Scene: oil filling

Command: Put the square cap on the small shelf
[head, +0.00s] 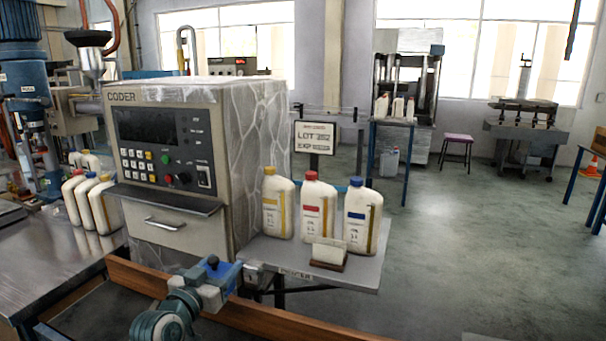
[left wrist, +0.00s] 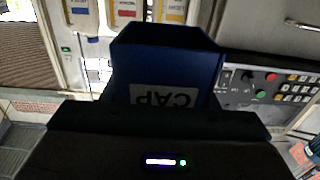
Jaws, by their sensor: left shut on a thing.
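My left gripper (head: 216,280) is shut on a blue square cap. In the left wrist view the cap (left wrist: 165,62) is a dark blue block with a grey "CAP" label, and the dark gripper body hides its lower part. The small grey shelf (head: 355,275) juts out beside the coder machine, to the right of the gripper and apart from the cap. My right gripper is out of view.
Three white bottles with yellow (head: 277,205), red (head: 316,207) and blue (head: 360,215) caps stand on the shelf. A small white block (head: 328,252) on a brown base sits before them. The coder machine (head: 190,160) stands left. A wooden rail (head: 265,317) runs below.

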